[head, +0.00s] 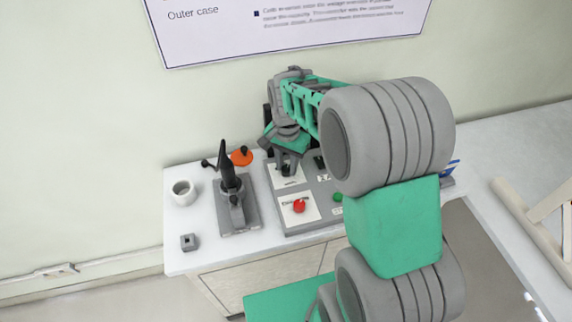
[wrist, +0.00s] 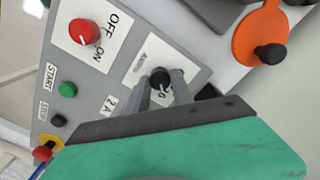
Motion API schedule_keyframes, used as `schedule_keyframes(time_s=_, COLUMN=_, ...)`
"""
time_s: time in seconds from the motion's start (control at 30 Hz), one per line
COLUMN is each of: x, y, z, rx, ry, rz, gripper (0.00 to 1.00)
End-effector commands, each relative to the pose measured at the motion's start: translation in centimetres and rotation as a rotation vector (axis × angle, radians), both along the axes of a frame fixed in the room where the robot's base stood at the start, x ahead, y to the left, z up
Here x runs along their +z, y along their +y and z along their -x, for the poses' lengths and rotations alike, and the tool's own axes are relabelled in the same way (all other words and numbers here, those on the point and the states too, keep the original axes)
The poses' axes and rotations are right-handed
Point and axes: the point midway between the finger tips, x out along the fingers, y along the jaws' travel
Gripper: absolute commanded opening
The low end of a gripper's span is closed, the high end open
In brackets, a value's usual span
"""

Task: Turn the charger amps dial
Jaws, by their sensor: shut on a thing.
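The charger panel (head: 319,216) is a grey box with white labels on the bench. The amps dial (wrist: 160,76) is a small black knob on a white plate, with "2 A" and a partly hidden "6" printed near it in the wrist view. My gripper (wrist: 158,88) is shut on the dial, with one finger on each side of it. In the head view my gripper (head: 288,168) reaches down onto the panel's upper left part. My fingers and gripper body hide part of the dial's plate and its markings.
On the panel are a red OFF/ON knob (wrist: 84,32), a green START button (wrist: 67,89) and a black button (wrist: 58,120).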

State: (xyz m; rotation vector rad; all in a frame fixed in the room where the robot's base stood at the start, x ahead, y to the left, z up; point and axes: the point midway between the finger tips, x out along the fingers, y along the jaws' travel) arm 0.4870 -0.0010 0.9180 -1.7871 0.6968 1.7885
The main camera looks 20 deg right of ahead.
Motion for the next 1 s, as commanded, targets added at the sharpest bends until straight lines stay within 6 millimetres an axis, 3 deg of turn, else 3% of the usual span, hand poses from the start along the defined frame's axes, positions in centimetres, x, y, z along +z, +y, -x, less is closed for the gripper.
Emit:
schedule_keyframes(time_s=0.6, x=0.16, y=0.00, z=-0.12, rx=-0.043, ry=-0.004, rz=0.000, gripper=0.00)
schedule_keyframes(time_s=0.63, x=0.16, y=-0.01, z=-0.13, rx=-0.043, ry=-0.004, rz=0.000, gripper=0.31)
schedule_keyframes(time_s=0.87, x=0.08, y=0.00, z=-0.06, rx=-0.043, ry=-0.002, rz=0.001, gripper=0.49)
schedule_keyframes(time_s=1.0, x=0.05, y=0.00, z=-0.04, rx=-0.042, ry=-0.001, rz=0.000, gripper=0.50)
